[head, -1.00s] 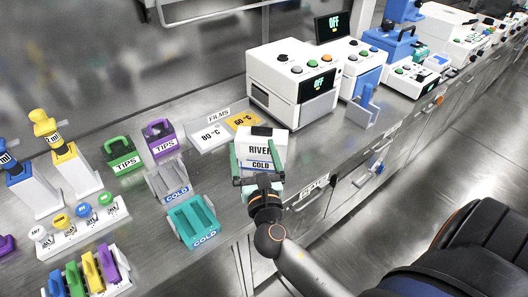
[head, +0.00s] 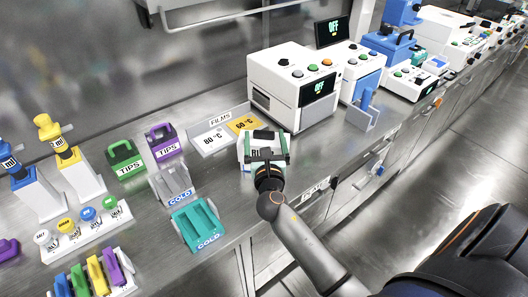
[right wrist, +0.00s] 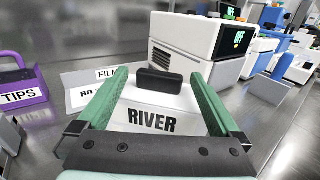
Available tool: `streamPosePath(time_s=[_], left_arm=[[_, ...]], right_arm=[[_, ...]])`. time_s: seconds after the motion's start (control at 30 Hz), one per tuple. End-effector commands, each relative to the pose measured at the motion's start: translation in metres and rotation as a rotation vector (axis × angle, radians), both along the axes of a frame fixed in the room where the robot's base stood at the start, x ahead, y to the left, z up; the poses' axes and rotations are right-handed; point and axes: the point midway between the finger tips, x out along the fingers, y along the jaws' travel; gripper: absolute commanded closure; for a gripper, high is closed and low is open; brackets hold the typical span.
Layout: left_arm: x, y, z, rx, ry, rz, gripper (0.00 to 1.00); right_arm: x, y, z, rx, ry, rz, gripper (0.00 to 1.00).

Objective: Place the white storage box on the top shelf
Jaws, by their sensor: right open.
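The white storage box (head: 248,153), marked RIVER, stands on the steel counter with a black handle on its lid; it also shows in the right wrist view (right wrist: 152,101). My right gripper (head: 263,143) is open, its green fingers along the two sides of the box. In the right wrist view the gripper (right wrist: 157,82) straddles the lid and handle; I cannot tell if the fingers touch the box. The gripper's crossbar hides part of the box's label in the head view. My left gripper is not in view. A metal shelf edge (head: 212,14) shows at the top left.
Film trays (head: 218,137) lie just behind the box. A white instrument (head: 292,92) stands behind it to the right. A grey rack (head: 172,185), a teal COLD rack (head: 197,223) and a purple TIPS box (head: 163,143) stand to the left.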

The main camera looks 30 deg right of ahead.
Motion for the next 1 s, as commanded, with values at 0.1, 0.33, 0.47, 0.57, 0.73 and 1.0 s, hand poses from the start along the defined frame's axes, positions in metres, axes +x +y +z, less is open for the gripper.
streamPosePath(time_s=[0.1, 0.33, 0.47, 0.57, 0.73, 1.0], left_arm=[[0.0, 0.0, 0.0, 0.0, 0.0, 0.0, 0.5], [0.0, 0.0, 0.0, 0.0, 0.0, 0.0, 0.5], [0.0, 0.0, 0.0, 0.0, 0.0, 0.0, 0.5], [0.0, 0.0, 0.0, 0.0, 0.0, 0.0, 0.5], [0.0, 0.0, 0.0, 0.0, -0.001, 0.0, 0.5], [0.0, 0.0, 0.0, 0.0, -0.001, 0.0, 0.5]], right_arm=[[0.015, -0.008, 0.0, 0.0, -0.001, -0.001, 0.0], [0.021, -0.012, 0.0, 0.001, 0.0, 0.001, 0.0], [0.021, -0.012, 0.0, 0.001, 0.0, 0.0, 0.03], [0.021, -0.012, 0.0, 0.001, 0.0, 0.0, 0.15], [0.02, -0.012, 0.0, 0.001, 0.0, 0.0, 0.34], [0.02, -0.012, 0.0, 0.001, 0.0, 0.0, 0.64]])
